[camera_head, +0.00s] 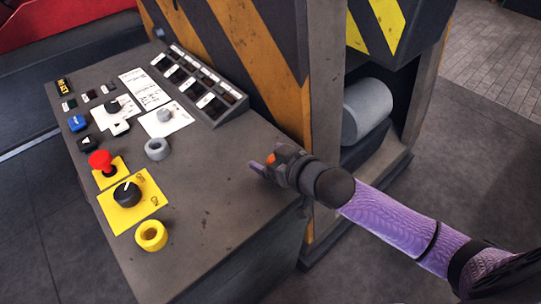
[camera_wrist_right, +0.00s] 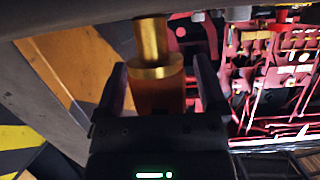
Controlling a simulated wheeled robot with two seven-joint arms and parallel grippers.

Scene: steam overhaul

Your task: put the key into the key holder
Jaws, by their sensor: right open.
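My right gripper (camera_head: 264,160) is open, over the right edge of the control console (camera_head: 215,205). In the right wrist view, a brass-coloured stepped cylinder with an orange lower part, which looks like the key (camera_wrist_right: 156,72), sits between the two open fingers of the gripper (camera_wrist_right: 158,85). Its narrow end reaches the dark surface at the top. Only a small orange patch shows at the gripper in the head view. A yellow ring (camera_head: 151,236) and a grey ring (camera_head: 157,149) stand on the console; I cannot tell which is the key holder. My left gripper is out of view.
The console carries a red mushroom button (camera_head: 101,161), a black knob on a yellow plate (camera_head: 126,194) and a raised switch block (camera_head: 198,84). A striped machine frame (camera_head: 325,90) with a grey roller (camera_head: 368,111) stands close beside the gripper. The console's front right area is bare.

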